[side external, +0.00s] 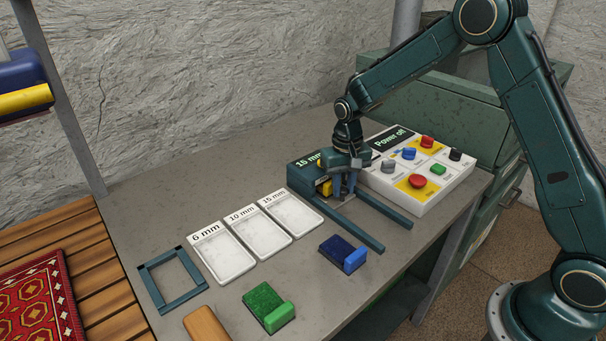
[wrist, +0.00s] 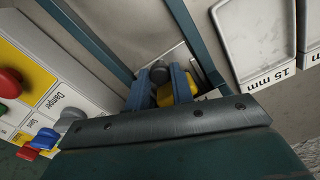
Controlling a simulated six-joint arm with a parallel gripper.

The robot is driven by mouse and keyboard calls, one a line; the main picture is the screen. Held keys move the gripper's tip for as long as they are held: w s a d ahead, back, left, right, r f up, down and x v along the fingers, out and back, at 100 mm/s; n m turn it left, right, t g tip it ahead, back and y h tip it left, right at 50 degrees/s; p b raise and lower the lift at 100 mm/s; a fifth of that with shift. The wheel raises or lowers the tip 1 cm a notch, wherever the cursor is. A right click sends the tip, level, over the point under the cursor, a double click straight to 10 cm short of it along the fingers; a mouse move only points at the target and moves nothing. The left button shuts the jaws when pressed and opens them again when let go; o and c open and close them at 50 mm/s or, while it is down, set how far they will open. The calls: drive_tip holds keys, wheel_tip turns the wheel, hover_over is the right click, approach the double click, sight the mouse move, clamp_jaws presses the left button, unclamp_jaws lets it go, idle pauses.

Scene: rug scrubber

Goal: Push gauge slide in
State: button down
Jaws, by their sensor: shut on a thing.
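The gauge (side external: 306,176) is a dark teal block labelled 15 mm, with two rails reaching toward the front of the bench. My gripper (side external: 345,192) is low between the rails at the block's front, with its fingers pointing down. In the wrist view my gripper (wrist: 160,90) is shut around the gauge slide's dark round knob (wrist: 160,72). A yellow piece (side external: 324,188) sits at the block's mouth beside my fingers; it also shows behind them in the wrist view (wrist: 183,86). My fingers hide most of the slide, so its exact depth is unclear.
A control panel (side external: 448,172) reading "Power off" stands close to the right of the gauge. Empty white trays (side external: 225,258) lie to the left. A blue brush (side external: 337,247), a green brush (side external: 264,302) and a teal frame (side external: 150,287) lie nearer the front.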

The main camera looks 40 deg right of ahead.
drive_tip(key=shift+w, duration=0.35)
drive_tip(key=c, duration=1.2)
unclamp_jaws()
drive_tip(key=shift+s+r, duration=0.1)
wheel_tip(320, 180, up, 14)
drive_tip(key=shift+f, duration=0.2)
drive_tip(key=shift+r, duration=0.1)
